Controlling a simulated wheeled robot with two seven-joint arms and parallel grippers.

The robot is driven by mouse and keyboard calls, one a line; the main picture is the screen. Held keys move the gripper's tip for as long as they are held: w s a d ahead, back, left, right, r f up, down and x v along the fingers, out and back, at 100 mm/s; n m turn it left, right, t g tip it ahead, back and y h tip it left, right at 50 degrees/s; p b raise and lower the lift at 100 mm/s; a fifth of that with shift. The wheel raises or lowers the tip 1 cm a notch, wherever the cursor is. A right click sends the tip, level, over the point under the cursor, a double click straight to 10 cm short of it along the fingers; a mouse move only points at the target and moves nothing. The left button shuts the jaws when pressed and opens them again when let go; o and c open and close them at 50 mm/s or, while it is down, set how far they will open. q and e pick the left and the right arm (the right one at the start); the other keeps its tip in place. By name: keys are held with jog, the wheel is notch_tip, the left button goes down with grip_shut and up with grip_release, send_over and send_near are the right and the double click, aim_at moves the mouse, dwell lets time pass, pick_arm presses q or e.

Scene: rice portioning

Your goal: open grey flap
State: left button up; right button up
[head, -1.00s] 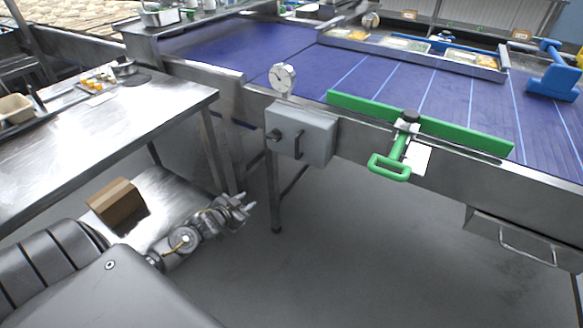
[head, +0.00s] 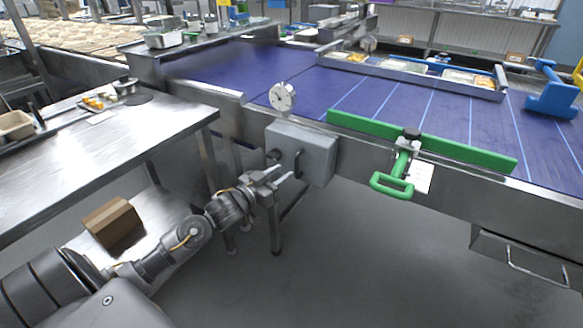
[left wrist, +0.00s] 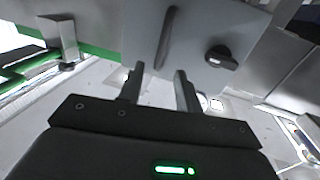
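The grey flap (head: 315,162) is the front of a grey box mounted on the conveyor's side, and it looks closed. It carries a dark upright bar handle (head: 299,163) and a black knob (head: 274,155). In the left wrist view the flap (left wrist: 190,25), the handle (left wrist: 166,38) and the knob (left wrist: 221,57) show beyond the fingers. My left gripper (head: 284,175) is open and empty, in front of the flap just below the handle. Its fingers (left wrist: 158,86) are apart and point toward the handle, without visible contact. My right gripper is not in view.
A round dial (head: 282,97) stands above the box. A green bar with a green handle (head: 392,185) lies along the conveyor edge to the right. A steel table (head: 90,150) is at left, with a cardboard box (head: 112,222) below it. The floor right of the gripper is clear.

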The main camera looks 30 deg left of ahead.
pick_arm(q)
jog(key=w, duration=0.3)
jog(key=w+d, duration=0.1)
jog(key=w, duration=0.1)
grip_shut()
dwell(0.3)
